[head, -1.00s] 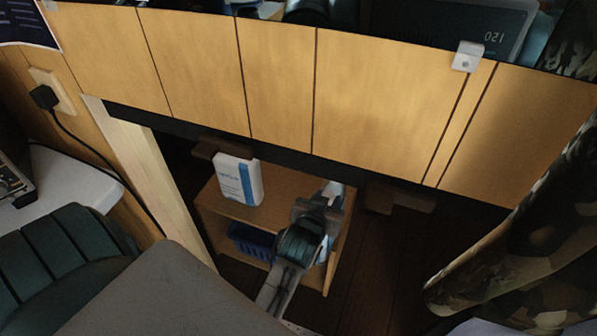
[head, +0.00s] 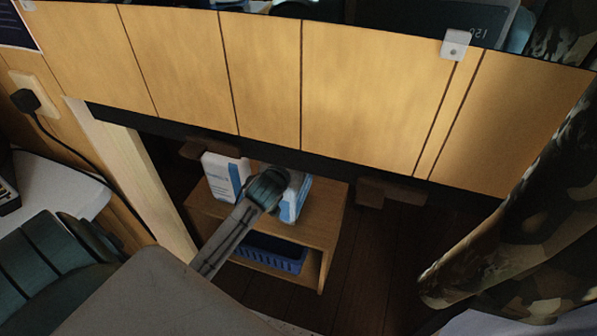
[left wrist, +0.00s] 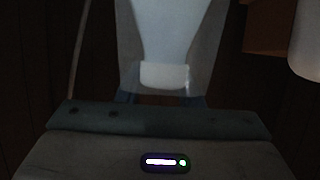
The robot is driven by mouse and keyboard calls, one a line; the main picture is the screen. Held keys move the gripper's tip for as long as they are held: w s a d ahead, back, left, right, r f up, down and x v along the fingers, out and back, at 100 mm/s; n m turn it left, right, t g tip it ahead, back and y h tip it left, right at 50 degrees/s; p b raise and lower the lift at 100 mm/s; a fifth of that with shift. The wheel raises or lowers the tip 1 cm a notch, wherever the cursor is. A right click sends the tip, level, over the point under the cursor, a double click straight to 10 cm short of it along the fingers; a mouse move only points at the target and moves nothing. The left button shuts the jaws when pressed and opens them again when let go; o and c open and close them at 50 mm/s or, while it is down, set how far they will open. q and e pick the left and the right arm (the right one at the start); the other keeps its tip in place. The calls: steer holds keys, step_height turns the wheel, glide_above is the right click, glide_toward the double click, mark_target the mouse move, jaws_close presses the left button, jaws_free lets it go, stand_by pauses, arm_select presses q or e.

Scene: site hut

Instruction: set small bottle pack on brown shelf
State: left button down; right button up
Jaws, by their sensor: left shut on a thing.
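The small bottle pack (head: 296,197), white and blue, is over the top of the brown shelf (head: 325,210) in the head view. My left gripper (head: 280,188) is shut on it, and my wrist hides part of the pack. I cannot tell whether its base touches the shelf top. In the left wrist view the pack (left wrist: 170,45) looks pale and translucent in front of my gripper, with a brown wooden part (left wrist: 268,30) at upper right. My right gripper is not in view.
A white box with a blue stripe (head: 222,176) stands on the shelf top, left of the pack. A blue basket (head: 270,254) sits in the compartment below. A wood-panelled front (head: 370,95) hangs above, close to the shelf. A camouflage curtain (head: 520,215) is at right.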

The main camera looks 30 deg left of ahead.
arm_select(q)
steer(key=shift+w+a+r, duration=0.1)
steer(key=shift+w+a, duration=0.15)
steer(key=shift+f+b, duration=0.4)
steer(key=shift+f, duration=1.25)
steer(key=c, duration=1.4)
jaws_free()
steer(key=shift+s+f, duration=0.1)
steer(key=shift+f, duration=0.15)
steer(key=o, duration=0.4)
steer(key=shift+r, duration=0.1)
steer(key=shift+o, duration=0.2)
steer(key=shift+s, duration=0.1)
steer(key=p+v, duration=0.1)
steer(key=v, duration=1)
steer(key=s+d+f+m+g+h, duration=0.1)
steer(key=s+d+f+g, duration=0.1)
steer(key=s, duration=0.4)
steer(key=s+d+f+m+g+h, duration=0.1)
steer(key=s+d+f, duration=0.1)
steer(key=s+d, duration=0.3)
steer(key=s+d+f+m+g+h, duration=0.1)
steer(key=s+d+f+g+h, duration=0.1)
steer(key=s, duration=0.6)
steer(key=shift+d+f+g, duration=0.3)
steer(key=shift+d+f, duration=0.2)
steer(key=shift+d, duration=0.55)
